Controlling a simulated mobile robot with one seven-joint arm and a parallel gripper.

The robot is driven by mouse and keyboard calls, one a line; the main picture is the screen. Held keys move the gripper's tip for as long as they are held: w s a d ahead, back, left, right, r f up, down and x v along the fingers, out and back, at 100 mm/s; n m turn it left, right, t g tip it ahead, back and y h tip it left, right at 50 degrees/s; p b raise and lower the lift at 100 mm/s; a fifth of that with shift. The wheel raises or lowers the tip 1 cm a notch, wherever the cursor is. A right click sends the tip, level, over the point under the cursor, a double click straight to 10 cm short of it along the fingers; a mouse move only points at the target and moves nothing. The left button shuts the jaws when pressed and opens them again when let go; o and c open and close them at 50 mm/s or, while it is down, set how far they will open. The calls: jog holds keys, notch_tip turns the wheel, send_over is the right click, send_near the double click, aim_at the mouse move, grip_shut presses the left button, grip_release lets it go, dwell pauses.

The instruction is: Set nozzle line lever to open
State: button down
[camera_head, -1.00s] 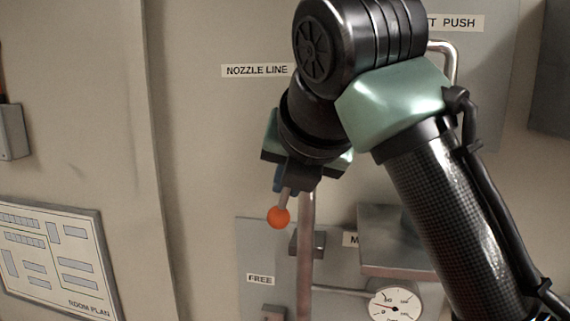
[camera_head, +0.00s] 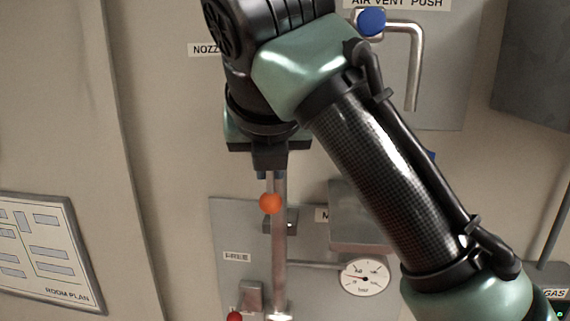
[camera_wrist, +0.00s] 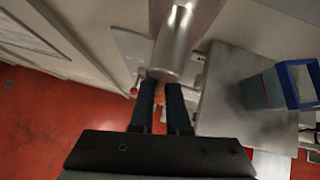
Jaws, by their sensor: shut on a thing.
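The nozzle line lever ends in an orange ball (camera_head: 270,202) on a short thin rod that points down from my gripper in the head view. The rest of the lever is hidden behind my arm. My gripper (camera_head: 269,176) is shut on the rod just above the ball. In the wrist view my gripper (camera_wrist: 160,104) has its two blue fingers on either side of the orange ball (camera_wrist: 158,92), which shows only partly. The NOZZLE LINE label (camera_head: 203,50) is mostly covered by my arm. I cannot see the lever's pivot.
A metal vertical pipe (camera_head: 279,255) runs behind and below the ball. A pressure gauge (camera_head: 365,278) is to its right, and a red knob (camera_head: 235,317) is below left. The air vent handle (camera_head: 414,70) is at upper right. A room plan (camera_head: 45,255) hangs at left.

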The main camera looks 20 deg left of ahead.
jog(key=c, duration=0.9)
grip_release()
jog(key=b+v, duration=0.4)
jog(key=v, duration=0.9)
